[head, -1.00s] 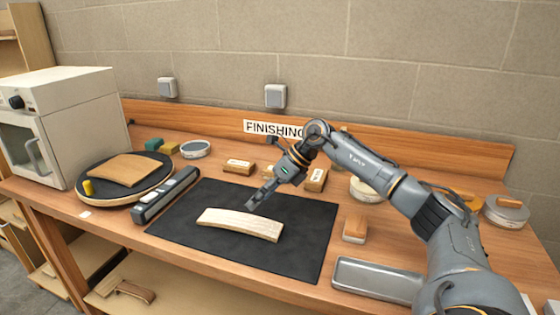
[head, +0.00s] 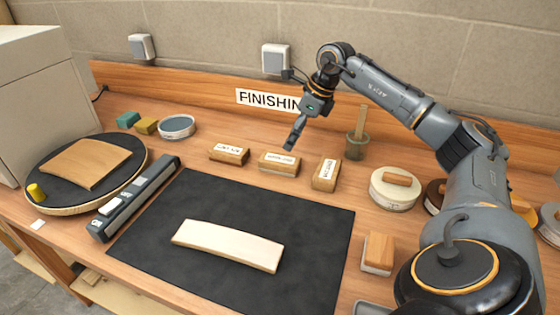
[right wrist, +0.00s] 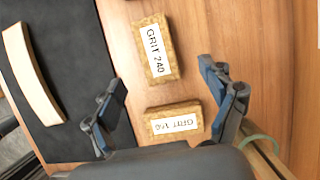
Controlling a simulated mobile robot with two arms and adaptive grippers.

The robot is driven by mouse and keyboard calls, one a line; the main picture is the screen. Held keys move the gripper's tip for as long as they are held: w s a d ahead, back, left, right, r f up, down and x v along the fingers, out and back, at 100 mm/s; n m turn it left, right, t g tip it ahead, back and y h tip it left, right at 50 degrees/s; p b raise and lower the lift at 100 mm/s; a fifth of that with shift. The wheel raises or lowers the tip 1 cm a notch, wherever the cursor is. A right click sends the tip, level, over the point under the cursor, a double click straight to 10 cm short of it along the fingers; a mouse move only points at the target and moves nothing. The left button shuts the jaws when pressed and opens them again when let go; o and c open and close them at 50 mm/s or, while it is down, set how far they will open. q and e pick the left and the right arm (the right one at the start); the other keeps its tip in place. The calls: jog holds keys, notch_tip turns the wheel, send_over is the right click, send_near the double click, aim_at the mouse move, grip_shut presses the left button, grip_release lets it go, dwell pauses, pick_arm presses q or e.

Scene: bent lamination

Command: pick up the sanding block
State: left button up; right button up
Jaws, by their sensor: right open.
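Three wooden sanding blocks with white labels lie in a row behind the black mat: a left one (head: 229,153), a middle one (head: 279,163) and a right one (head: 325,174) turned differently. In the right wrist view the middle block (right wrist: 158,50) reads GRIT 240. The right block (right wrist: 173,122) has a label that looks like GRIT 160. My right gripper (head: 292,138) is above the row, apart from the blocks. In the right wrist view its open fingers (right wrist: 163,80) stand either side of these two blocks, with nothing held. My left gripper is not in view.
A pale bent wood strip (head: 228,245) lies on the black mat (head: 190,285). A jar (head: 357,145) stands behind the right block. A round tin (head: 394,190) and a wood-topped block (head: 378,253) are to the right. A turntable (head: 120,185) is at left.

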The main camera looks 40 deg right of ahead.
aim_at(281, 159)
jog(key=x, duration=0.4)
jog(key=shift+w+a+f+p, duration=0.1)
jog(key=shift+a+f+p, duration=0.15)
jog(key=shift+f, duration=0.2)
jog(key=p+x, duration=0.1)
jog(key=x, duration=0.2)
jog(key=shift+a+f, duration=0.2)
jog(key=shift+a, duration=0.05)
jog(key=shift+w+f, duration=0.15)
jog(key=shift+f, duration=0.3)
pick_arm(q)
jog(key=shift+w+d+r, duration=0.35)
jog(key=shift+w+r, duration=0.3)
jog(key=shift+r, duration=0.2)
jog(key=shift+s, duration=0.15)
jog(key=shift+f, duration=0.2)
pick_arm(e)
jog(key=shift+f, duration=0.2)
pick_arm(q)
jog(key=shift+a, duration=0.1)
pick_arm(e)
jog(key=c, duration=1.3)
